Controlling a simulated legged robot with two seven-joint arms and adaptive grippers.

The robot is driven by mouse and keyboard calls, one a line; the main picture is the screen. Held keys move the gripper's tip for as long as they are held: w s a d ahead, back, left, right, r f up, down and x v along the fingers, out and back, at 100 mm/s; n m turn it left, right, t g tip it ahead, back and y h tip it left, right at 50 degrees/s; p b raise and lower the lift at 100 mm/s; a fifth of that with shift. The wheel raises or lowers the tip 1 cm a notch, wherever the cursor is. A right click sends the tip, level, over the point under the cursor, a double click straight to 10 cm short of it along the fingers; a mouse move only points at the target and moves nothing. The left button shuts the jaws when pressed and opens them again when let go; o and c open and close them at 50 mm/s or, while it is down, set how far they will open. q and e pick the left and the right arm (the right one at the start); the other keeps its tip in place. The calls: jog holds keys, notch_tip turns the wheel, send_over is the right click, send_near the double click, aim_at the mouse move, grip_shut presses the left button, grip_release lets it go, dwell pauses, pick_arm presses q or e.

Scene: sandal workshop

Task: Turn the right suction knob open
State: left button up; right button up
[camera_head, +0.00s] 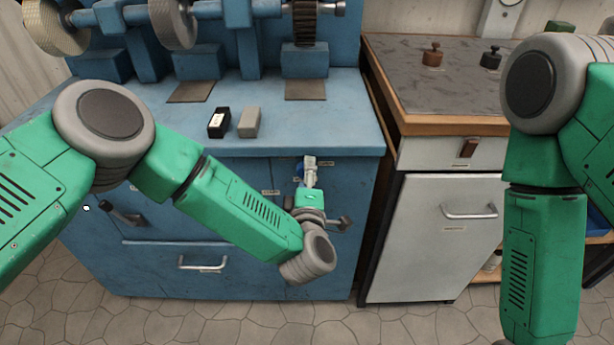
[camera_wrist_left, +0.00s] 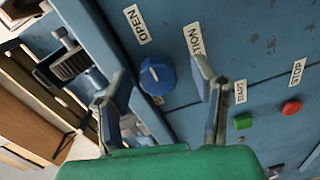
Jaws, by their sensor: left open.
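The blue suction knob (camera_wrist_left: 157,75) is on the blue machine's front panel in the left wrist view, beside a label reading OPEN (camera_wrist_left: 137,25). A white mark shows on its face. My left gripper (camera_wrist_left: 161,80) is open, with one finger on each side of the knob; I cannot tell whether either finger touches it.
A green button (camera_wrist_left: 243,121) and a red button (camera_wrist_left: 291,107) are on the same panel, labelled START and STOP. The blue machine (camera_head: 330,125) carries a black block (camera_head: 219,122) and a grey block (camera_head: 249,122). A white cabinet (camera_head: 425,240) stands to the right.

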pick_arm(q)
jog(key=s, duration=1.2)
jog(key=shift+r, duration=0.15)
jog(key=shift+w, duration=0.1)
